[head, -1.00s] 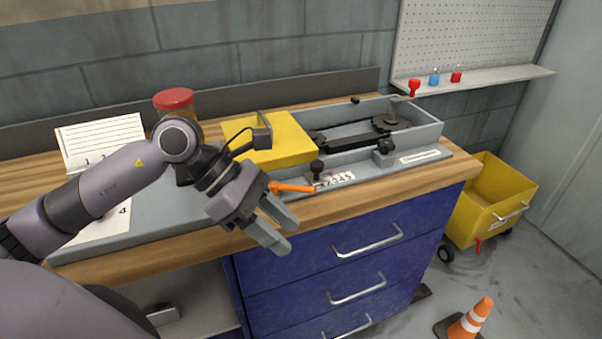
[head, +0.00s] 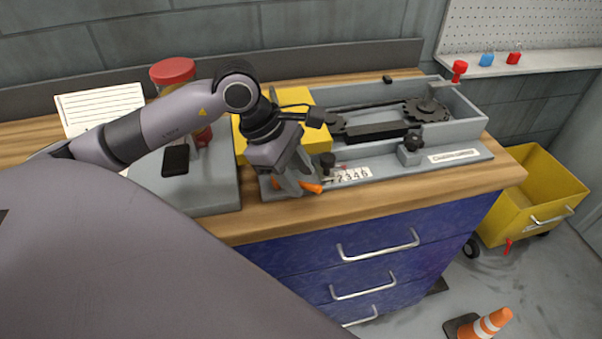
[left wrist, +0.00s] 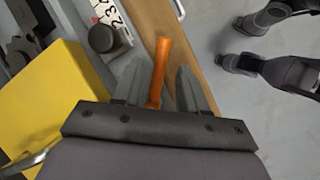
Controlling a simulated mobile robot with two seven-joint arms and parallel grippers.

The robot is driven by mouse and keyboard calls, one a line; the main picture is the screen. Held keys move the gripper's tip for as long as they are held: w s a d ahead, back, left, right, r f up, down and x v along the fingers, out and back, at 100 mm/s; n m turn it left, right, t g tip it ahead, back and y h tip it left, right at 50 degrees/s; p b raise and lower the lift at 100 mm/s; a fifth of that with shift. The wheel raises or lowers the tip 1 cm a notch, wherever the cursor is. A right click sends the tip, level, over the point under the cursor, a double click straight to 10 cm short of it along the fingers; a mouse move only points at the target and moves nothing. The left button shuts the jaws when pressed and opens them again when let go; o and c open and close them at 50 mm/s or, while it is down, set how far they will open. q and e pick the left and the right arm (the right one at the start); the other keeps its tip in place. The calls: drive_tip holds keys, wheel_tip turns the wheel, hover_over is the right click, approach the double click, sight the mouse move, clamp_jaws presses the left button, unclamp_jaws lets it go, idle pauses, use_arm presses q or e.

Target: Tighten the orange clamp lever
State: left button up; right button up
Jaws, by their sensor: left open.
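The orange clamp lever (head: 312,187) sticks out at the front left of the grey belt fixture (head: 463,159), beside a dark round knob (head: 327,160) and a number scale (head: 352,174). My left gripper (head: 300,187) is over the lever, pointing down, and hides part of it. In the left wrist view, the lever (left wrist: 161,62) lies between the two open fingers of my left gripper (left wrist: 160,88). A gap shows on the right side of the lever; the left finger is close to it, and I cannot tell whether they touch. The lever's pivot end is hidden.
A yellow cover (head: 318,133) stands just behind my gripper. A red-lidded jar (head: 172,72) and a white card (head: 100,107) are at the left. The wooden bench front (head: 400,200) is clear.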

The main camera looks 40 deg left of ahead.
use_arm(q)
drive_tip(key=shift+x, duration=0.75)
clamp_jaws()
